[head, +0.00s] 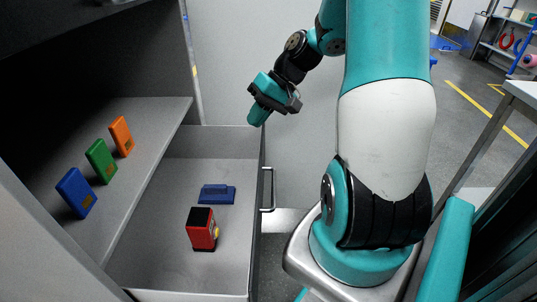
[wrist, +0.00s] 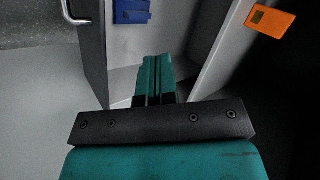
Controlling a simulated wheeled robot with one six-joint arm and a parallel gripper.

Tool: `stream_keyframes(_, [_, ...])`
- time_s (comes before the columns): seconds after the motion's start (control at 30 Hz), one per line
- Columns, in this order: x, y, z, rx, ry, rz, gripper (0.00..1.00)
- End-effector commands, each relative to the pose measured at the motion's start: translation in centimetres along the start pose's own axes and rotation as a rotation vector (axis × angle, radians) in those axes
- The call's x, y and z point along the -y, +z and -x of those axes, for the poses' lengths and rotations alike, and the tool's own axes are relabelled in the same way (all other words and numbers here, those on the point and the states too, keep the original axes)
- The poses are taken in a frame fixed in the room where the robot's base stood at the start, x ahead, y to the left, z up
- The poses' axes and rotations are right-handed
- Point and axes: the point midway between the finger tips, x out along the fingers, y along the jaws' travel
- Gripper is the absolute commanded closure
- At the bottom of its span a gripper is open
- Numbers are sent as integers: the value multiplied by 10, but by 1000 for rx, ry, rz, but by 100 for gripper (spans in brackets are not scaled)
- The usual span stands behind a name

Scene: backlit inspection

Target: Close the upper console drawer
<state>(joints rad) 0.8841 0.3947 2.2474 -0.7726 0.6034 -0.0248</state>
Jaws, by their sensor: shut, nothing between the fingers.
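The upper console drawer (head: 165,180) stands pulled out in the head view, its grey interior open to above. Its front panel (head: 261,150) is on the right side and carries a metal bar handle (head: 267,189). The front panel (wrist: 92,45) and handle (wrist: 68,14) also show at the upper left of the wrist view. My gripper (head: 257,116) is shut and empty, pointing down close to the far end of the front panel. In the wrist view its fingers (wrist: 154,72) are together, to the right of the panel. Whether they touch the drawer is unclear.
Inside the drawer lie a blue block (head: 216,195) and a red-and-black object (head: 202,230). A pale wall (head: 225,60) stands behind.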

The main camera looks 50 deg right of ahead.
Motion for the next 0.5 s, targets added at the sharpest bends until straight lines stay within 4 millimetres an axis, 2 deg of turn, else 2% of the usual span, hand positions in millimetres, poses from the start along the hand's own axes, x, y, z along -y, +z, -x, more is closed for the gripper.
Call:
stream_keyframes(0.03, [-40,-5,4,-50,-30,-89,100])
stream_keyframes(0.1, [-82,-8,13,-112,-67,-180,100])
stream_keyframes(0.2, [-128,-5,23,-188,-109,-278,100])
stream_keyframes(0.33, [-162,1,31,-248,-141,-348,100])
stream_keyframes(0.5, [-172,2,25,-267,-152,-370,100])
